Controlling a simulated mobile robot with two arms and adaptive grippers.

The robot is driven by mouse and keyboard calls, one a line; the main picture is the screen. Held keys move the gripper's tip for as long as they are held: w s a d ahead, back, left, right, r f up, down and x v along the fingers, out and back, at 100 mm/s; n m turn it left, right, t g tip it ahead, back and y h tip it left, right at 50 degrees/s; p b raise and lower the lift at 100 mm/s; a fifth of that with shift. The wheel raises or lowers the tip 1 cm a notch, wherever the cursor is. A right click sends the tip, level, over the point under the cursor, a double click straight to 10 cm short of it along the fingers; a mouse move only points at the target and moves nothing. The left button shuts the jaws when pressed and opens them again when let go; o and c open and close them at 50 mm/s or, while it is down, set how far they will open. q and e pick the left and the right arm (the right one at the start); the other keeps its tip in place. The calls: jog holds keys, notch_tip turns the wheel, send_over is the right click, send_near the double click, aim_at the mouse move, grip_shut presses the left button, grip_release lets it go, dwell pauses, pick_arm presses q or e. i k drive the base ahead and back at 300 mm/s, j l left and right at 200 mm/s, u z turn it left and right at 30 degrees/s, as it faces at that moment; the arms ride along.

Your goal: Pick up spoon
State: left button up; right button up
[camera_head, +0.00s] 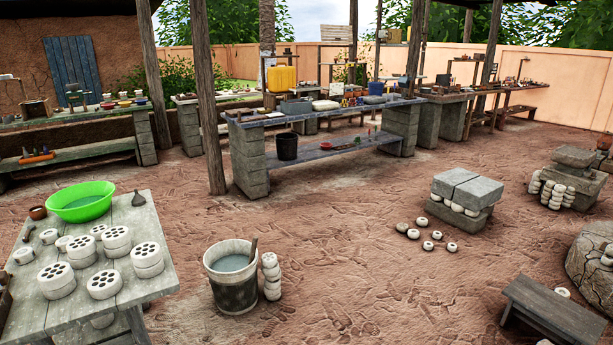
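I cannot tell for sure which thing is the spoon. A small dark object with a narrow top (138,199) rests on the grey wooden table (160,224) at the left, near its far right corner. A small dark tool with a thin handle (29,232) lies at the table's left side. A stick-like handle (254,247) leans out of the bucket of grey liquid (231,295) on the ground. Neither of my grippers is in view.
The table also holds a green basin (81,215), a brown pot (38,213) and several white perforated discs (117,237). White rounds (271,275) are stacked beside the bucket. Brick blocks (462,191) and a low bench (553,311) stand right. The middle dirt ground is open.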

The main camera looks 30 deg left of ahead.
aim_at(25, 239)
jog(key=j+z, duration=0.1)
jog(key=j, duration=0.45)
jog(key=k+j, duration=0.1)
jog(key=j, duration=0.45)
jog(key=j+z, duration=0.15)
jog(key=j, duration=0.45)
jog(key=k+j, duration=0.1)
jog(key=j, duration=0.45)
jog(key=k+j+z, duration=0.15)
jog(key=j, duration=0.4)
jog(key=k+j, duration=0.1)
jog(key=j, duration=0.55)
jog(key=k+j, duration=0.1)
jog(key=j, duration=0.55)
jog(key=k+j, duration=0.1)
jog(key=j, duration=0.5)
jog(key=k+j, duration=0.1)
jog(key=j, duration=0.55)
jog(key=k+j, duration=0.1)
jog(key=j, duration=0.55)
